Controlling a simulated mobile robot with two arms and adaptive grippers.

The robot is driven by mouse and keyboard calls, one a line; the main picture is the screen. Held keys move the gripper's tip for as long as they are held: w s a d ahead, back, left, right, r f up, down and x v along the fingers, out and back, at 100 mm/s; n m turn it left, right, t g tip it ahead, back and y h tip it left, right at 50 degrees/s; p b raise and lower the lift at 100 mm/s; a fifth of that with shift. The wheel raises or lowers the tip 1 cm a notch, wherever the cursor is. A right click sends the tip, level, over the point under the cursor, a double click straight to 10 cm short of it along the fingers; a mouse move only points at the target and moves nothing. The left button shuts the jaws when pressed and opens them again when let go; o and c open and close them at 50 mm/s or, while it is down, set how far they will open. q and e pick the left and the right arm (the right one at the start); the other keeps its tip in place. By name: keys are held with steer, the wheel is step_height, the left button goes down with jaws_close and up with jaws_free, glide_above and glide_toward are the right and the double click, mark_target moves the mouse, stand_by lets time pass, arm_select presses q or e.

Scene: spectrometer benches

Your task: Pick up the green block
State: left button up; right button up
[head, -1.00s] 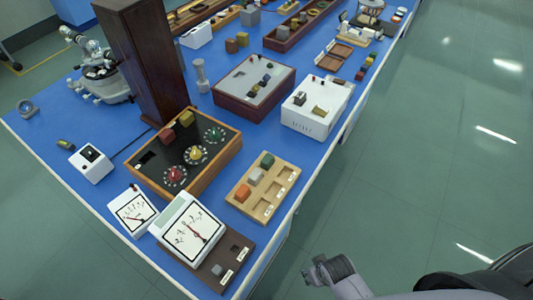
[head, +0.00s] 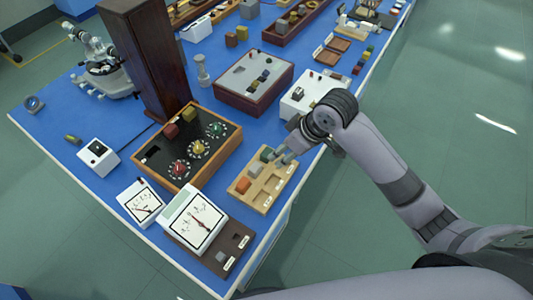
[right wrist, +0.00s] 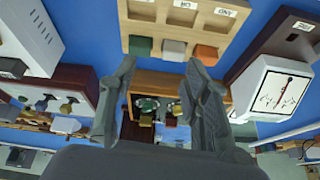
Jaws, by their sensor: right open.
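The green block (head: 267,154) sits at the far end of a light wooden tray (head: 244,201). A grey block (head: 255,170) and an orange block (head: 242,185) stand in the same row. My right gripper (head: 282,156) is open and empty over the tray's far end, its fingertips close to the green block. In the right wrist view the green block (right wrist: 140,47) lies beyond the left fingertip of my gripper (right wrist: 160,69), not between the fingers. The grey block (right wrist: 174,49) is ahead of the gap. My left gripper is not in view.
A dial box with a wooden frame (head: 164,184) stands left of the tray, and a white meter (head: 193,219) in front of it. A white box (head: 297,105) and a dark red box (head: 228,104) stand behind. The blue table's edge is close on the right.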

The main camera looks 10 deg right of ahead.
steer(key=n, duration=0.1)
glide_toward(267, 152)
steer(key=p+x, duration=0.2)
steer(key=x, duration=0.1)
steer(key=shift+w+a+f, duration=0.15)
steer(key=shift+w, duration=0.15)
steer(key=shift+p+x, duration=0.8)
steer(key=shift+x, duration=1.8)
steer(key=shift+s, duration=0.2)
steer(key=shift+c, duration=0.3)
steer(key=c, duration=0.8)
